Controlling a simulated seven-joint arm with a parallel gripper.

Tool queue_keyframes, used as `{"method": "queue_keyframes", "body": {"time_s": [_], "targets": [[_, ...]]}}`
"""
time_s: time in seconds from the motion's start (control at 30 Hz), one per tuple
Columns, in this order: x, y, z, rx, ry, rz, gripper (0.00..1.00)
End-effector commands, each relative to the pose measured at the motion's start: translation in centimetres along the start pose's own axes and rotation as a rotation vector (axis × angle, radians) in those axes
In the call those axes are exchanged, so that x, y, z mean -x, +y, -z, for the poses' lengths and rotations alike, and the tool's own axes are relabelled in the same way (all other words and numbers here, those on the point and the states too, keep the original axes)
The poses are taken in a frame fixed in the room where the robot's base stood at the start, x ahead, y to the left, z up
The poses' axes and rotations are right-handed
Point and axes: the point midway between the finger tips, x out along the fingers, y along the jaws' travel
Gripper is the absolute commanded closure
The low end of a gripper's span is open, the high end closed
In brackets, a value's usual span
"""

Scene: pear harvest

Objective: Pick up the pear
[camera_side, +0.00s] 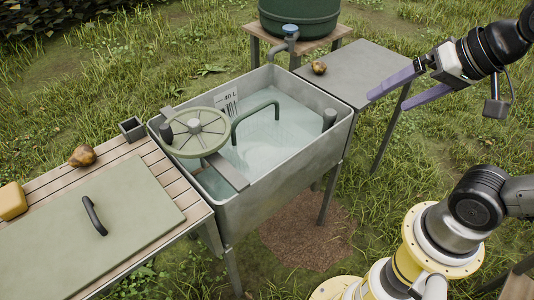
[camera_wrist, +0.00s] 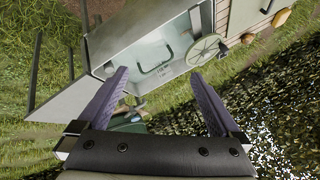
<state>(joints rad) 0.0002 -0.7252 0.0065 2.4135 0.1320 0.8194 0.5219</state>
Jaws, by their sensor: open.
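A brown-yellow pear (camera_side: 82,156) lies on the slatted wooden table at the left in the side view. It also shows in the wrist view (camera_wrist: 247,38) at the upper right. A second, smaller-looking brown pear (camera_side: 319,67) sits on the grey side shelf (camera_side: 355,72) right of the basin; I cannot make it out in the wrist view. My gripper (camera_side: 388,101) is open and empty, with purple fingers spread, in the air by the shelf's right end. The fingers also show in the wrist view (camera_wrist: 158,75), with nothing between them. It is apart from both pears.
A metal basin (camera_side: 283,185) of water stands between table and shelf, with a handwheel (camera_side: 195,132) and a green curved bar (camera_side: 253,112) above it. A green tank (camera_side: 300,18) with a tap stands behind. A lidded board (camera_side: 105,235) and yellow block (camera_side: 12,201) are on the table.

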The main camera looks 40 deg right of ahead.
Motion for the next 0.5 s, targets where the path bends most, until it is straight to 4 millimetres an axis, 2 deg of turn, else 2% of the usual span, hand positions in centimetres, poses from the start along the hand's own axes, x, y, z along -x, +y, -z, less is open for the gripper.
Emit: {"method": "queue_keyframes", "body": {"time_s": [0.03, 0.13, 0.27, 0.4, 0.5], "targets": [[-0.2, -1.6, 1.4, -0.137, -0.003, 0.031, 0.0], [-1.2, -4.8, 4.3, -0.452, -0.029, 0.087, 0.0], [-3.9, -8.3, 8.7, -0.857, -0.083, 0.128, 0.0], [-8.0, -10.7, 13.0, -1.234, -0.139, 0.135, 0.0], [-11.6, -11.5, 15.8, -1.479, -0.175, 0.124, 0.0]]}}
